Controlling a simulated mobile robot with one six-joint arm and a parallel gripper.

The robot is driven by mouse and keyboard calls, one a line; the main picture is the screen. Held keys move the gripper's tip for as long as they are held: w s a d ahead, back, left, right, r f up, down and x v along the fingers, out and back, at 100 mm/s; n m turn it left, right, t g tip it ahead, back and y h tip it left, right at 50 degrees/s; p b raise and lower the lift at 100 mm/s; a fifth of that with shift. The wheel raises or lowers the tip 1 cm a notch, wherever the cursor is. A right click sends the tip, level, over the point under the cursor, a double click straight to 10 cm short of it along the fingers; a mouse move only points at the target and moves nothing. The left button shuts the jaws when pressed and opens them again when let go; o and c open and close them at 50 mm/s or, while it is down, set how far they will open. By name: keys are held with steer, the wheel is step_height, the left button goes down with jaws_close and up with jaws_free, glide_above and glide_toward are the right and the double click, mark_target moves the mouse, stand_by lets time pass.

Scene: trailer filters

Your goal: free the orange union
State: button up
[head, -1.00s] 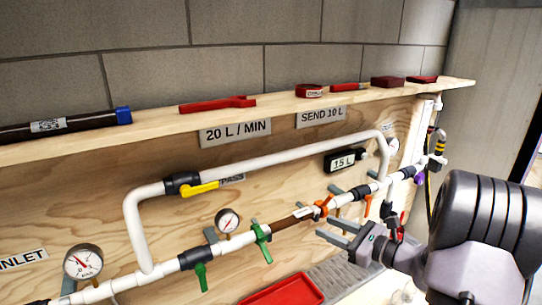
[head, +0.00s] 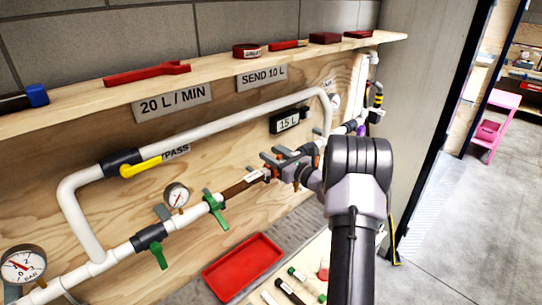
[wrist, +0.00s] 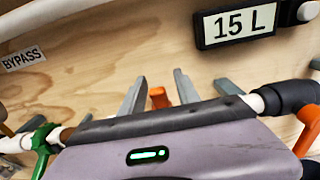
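The orange union (wrist: 159,97) shows in the wrist view as a small upright orange piece between my two fingers. The rest of it is hidden behind my gripper's body. My gripper (wrist: 158,92) is open, with one grey finger on each side of the orange piece; I cannot tell whether either finger touches it. In the head view my gripper (head: 280,158) is at the white pipe line, just right of the brown filter section (head: 243,186), and covers most of the union.
A green-handled valve (head: 213,203) is left of the brown section. An orange-handled valve (wrist: 304,125) is close on the right. The 15 L display (head: 290,121) and bypass pipe (head: 225,118) are above. A red tray (head: 243,266) lies below.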

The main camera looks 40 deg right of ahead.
steer(key=shift+w, duration=0.25)
steer(key=shift+c, duration=0.2)
jaws_close()
stand_by(1.1)
